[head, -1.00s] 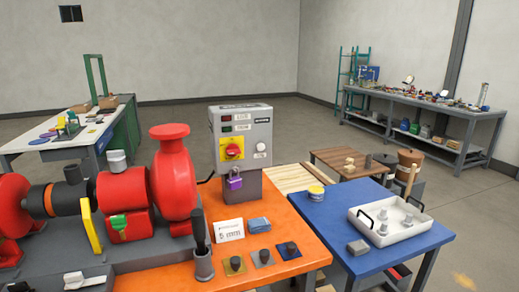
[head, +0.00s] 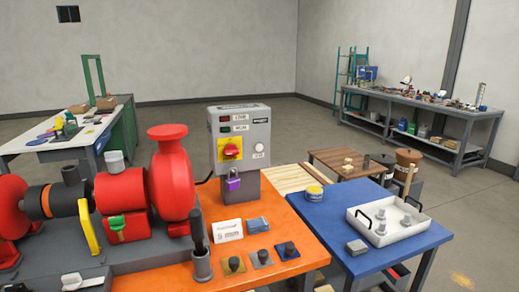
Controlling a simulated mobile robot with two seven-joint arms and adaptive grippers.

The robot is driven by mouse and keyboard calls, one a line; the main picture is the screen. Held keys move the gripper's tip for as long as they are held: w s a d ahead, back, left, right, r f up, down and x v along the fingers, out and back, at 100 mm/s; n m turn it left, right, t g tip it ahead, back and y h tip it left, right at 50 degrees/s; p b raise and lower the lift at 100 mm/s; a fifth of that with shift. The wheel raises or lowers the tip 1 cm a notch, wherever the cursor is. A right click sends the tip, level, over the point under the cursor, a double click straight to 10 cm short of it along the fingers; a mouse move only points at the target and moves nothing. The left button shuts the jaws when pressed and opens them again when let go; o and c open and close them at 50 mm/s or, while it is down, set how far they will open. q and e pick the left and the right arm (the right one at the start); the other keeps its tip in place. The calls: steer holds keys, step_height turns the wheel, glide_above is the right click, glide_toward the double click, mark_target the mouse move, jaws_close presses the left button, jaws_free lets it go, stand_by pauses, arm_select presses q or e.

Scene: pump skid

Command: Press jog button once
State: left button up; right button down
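The grey control box (head: 240,130) stands at the back of the orange skid top, near the picture's middle. A small pale round button (head: 259,148) with a label under it sits on the right of its front face; it looks like the jog button, but the label is too small to read. A red rotary switch (head: 230,149) on a yellow plate is left of it, with a purple padlock (head: 233,181) hanging below. Small red and green indicators (head: 225,124) are above the switch. Neither gripper is in view, and nothing covers the button.
The red pump (head: 171,178) and motor stand left of the box. A dark-handled tool in a grey cup (head: 201,262), a white card (head: 228,231) and several small plates with dark knobs lie in front. A blue table (head: 384,262) with a white tray (head: 411,237) is at right.

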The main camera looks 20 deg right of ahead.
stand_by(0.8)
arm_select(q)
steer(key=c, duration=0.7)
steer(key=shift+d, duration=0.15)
